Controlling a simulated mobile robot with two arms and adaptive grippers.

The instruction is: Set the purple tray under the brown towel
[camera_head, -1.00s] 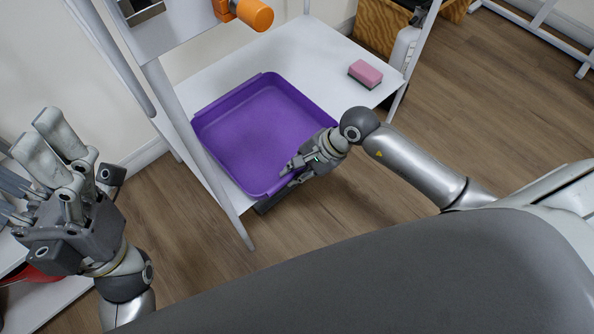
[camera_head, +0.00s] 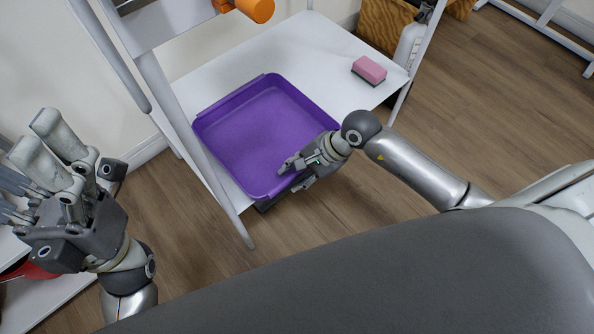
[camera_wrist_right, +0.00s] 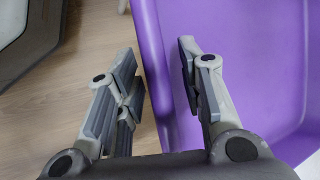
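The purple tray (camera_head: 250,128) lies on a white shelf (camera_head: 315,62). My right gripper (camera_head: 291,170) is at the tray's near right edge. In the right wrist view the purple tray (camera_wrist_right: 255,65) fills the right side, and my right gripper (camera_wrist_right: 160,85) straddles its wall, one finger outside and one inside. The fingers are apart, with gaps beside the wall, so it does not look clamped. My left gripper (camera_head: 28,165) is raised at the left, fingers spread, empty and away from the tray. No brown towel is visible.
A pink sponge (camera_head: 369,70) lies on the shelf right of the tray. An orange cylindrical object (camera_head: 255,9) is above the shelf. White frame posts (camera_head: 200,150) stand beside the tray. A wooden box (camera_head: 385,25) is behind. The wooden floor at right is open.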

